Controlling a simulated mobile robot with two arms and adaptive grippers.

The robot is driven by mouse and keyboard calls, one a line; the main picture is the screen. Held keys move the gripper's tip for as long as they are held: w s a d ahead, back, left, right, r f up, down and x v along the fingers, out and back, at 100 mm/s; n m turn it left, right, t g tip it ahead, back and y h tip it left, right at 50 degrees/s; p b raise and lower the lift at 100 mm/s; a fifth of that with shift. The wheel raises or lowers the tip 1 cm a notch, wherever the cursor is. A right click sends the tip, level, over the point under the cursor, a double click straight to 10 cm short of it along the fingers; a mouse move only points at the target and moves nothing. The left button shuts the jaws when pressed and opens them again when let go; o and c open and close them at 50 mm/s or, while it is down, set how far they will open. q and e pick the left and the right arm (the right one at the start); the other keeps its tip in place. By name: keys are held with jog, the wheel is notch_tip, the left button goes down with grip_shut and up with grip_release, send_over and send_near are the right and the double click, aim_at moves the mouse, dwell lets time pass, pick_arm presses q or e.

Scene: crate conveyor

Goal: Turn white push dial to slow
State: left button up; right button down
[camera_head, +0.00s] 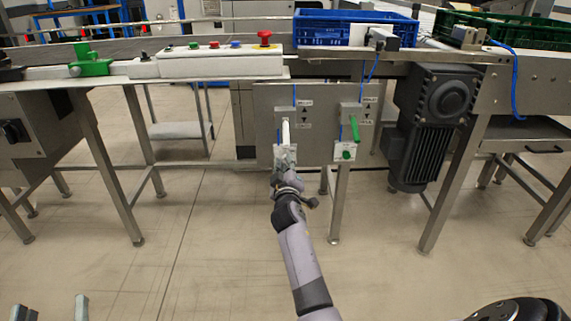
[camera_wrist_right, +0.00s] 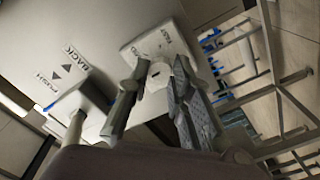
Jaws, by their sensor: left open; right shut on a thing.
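The white push dial (camera_wrist_right: 158,76) sits on a light plate (camera_wrist_right: 160,42) and lies between the fingers of my right gripper (camera_wrist_right: 154,88), which is shut on it. In the head view my right gripper (camera_head: 284,160) covers the dial and reaches up to its plate (camera_head: 285,150) below the white lever (camera_head: 286,131). The wrist view shows part of a FAST label on the plate; the slow mark is not readable. My left gripper (camera_head: 51,309) is open and empty over the floor at the bottom left.
The grey panel (camera_head: 318,110) also carries a green lever (camera_head: 355,128) and a green dial (camera_head: 347,155) to the right. A black motor (camera_head: 433,115) hangs further right. The white lever (camera_wrist_right: 76,128) stands close beside my right gripper. Table legs stand left and right.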

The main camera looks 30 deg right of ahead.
dwell(0.4)
jog(key=c, duration=1.4)
grip_release()
jog(key=v, duration=0.7)
jog(key=shift+s+a, duration=0.1)
jog(key=shift+s, duration=0.15)
jog(key=shift+a, duration=0.1)
